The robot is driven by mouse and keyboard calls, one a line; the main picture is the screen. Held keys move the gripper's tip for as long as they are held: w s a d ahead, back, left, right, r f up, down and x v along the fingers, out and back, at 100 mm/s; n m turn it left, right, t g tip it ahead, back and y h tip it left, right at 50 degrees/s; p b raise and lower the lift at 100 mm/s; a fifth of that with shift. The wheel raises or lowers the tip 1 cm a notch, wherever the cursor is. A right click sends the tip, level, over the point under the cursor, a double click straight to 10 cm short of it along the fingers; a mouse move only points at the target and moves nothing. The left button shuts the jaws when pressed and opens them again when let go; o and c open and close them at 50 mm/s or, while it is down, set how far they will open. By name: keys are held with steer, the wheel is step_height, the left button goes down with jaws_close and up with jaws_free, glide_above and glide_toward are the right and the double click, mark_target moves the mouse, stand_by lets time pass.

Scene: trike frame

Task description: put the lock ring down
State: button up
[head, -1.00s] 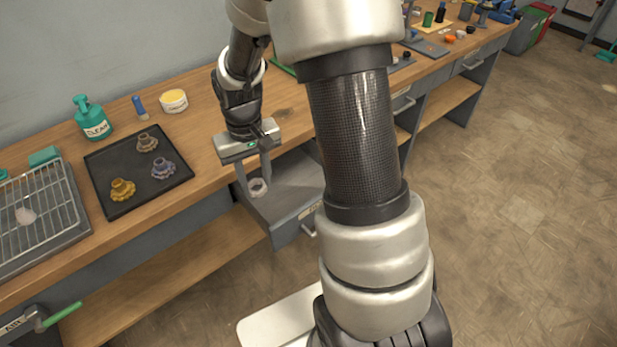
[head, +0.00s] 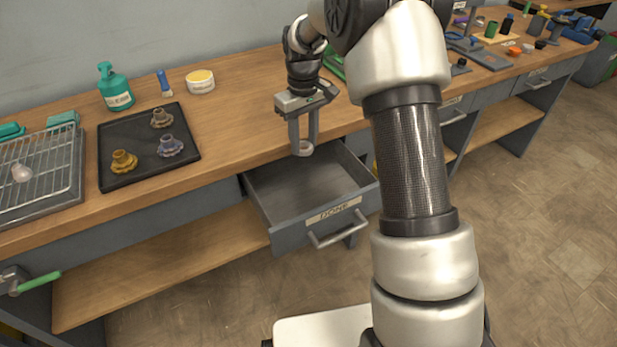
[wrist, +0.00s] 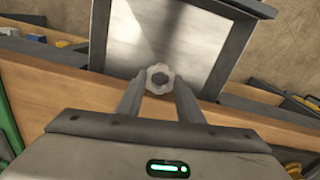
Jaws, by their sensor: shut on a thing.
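The lock ring (wrist: 160,78) is a small pale ring with a notched rim and a hole through it. My gripper (head: 303,148) is shut on it, with the ring (head: 303,149) between the fingertips. In the head view they are at the back edge of an open drawer (head: 262,205) labelled DONE, near the bench's front edge. In the wrist view the ring shows against the pale drawer floor (wrist: 205,45). The drawer looks empty. How high the ring is above the drawer and bench edge is hard to tell.
A black tray (head: 112,178) with several knobbed metal parts lies on the bench at left, beside a wire rack (head: 40,185). More tools lie at the far right.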

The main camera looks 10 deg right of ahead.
step_height(320, 180, down, 10)
steer(key=shift+f+b, duration=0.25)
steer(key=shift+b, duration=0.55)
steer(key=w+d, duration=0.2)
steer(key=shift+w+d+f, duration=0.1)
steer(key=shift+w+d, duration=0.1)
steer(key=shift+d, duration=0.1)
steer(key=shift+w+d+f+b, duration=0.2)
steer(key=shift+d+f+b, duration=0.05)
steer(key=shift+b, duration=0.15)
steer(key=shift+a+f, duration=0.1)
steer(key=shift+f, duration=0.15)
steer(key=shift+f+b, duration=0.35)
steer(key=shift+f, duration=0.3)
steer(key=o, duration=1.1)
steer(key=shift+s, duration=0.1)
